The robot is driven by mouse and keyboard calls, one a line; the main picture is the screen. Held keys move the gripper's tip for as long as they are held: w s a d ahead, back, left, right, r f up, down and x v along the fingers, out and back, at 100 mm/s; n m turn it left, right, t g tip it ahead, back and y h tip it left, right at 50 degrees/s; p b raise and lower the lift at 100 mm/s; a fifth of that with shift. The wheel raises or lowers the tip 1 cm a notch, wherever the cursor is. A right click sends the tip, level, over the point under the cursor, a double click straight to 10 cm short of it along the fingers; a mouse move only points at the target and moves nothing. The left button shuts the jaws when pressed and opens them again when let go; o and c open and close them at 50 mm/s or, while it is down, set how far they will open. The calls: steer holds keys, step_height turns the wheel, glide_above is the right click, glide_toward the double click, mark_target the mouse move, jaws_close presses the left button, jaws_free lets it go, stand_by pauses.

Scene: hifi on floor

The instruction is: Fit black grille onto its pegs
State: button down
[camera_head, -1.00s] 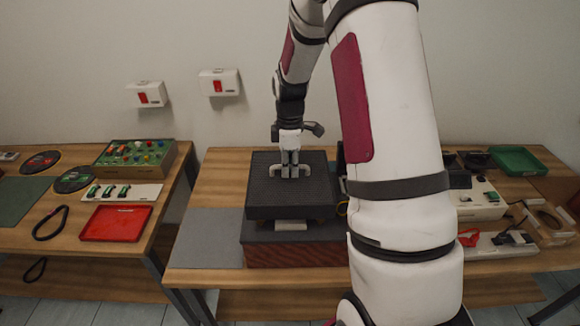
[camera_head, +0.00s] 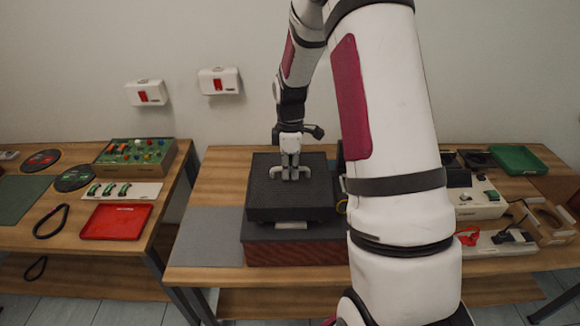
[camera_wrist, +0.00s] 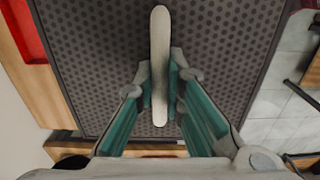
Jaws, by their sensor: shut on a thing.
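The black grille (camera_head: 262,198) is a dark, flat, perforated slab with a pale bar-shaped handle on top. My gripper (camera_head: 290,176) is shut on that handle, which runs between the fingertips in the wrist view (camera_wrist: 160,30). The grille's dotted face (camera_wrist: 95,60) fills most of that view. The grille looks roughly level over a dark cabinet (camera_head: 300,254) with a reddish-brown front. Its front edge is very close to the cabinet's top. I cannot tell whether they touch. The pegs are hidden under the grille.
A grey mat (camera_head: 208,240) lies left of the cabinet. My arm covers the bench to its right. Farther right are a green tray (camera_head: 517,159) and a white device (camera_head: 480,202). A separate left table holds a red tray (camera_head: 116,221). Two white boxes hang on the wall.

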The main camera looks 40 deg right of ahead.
steer(key=shift+f+b, duration=0.4)
steer(key=shift+f, duration=1.75)
steer(key=c, duration=1.6)
jaws_free()
step_height(320, 180, up, 12)
step_height(320, 180, up, 8)
steer(key=p, duration=0.3)
glide_above(290, 177)
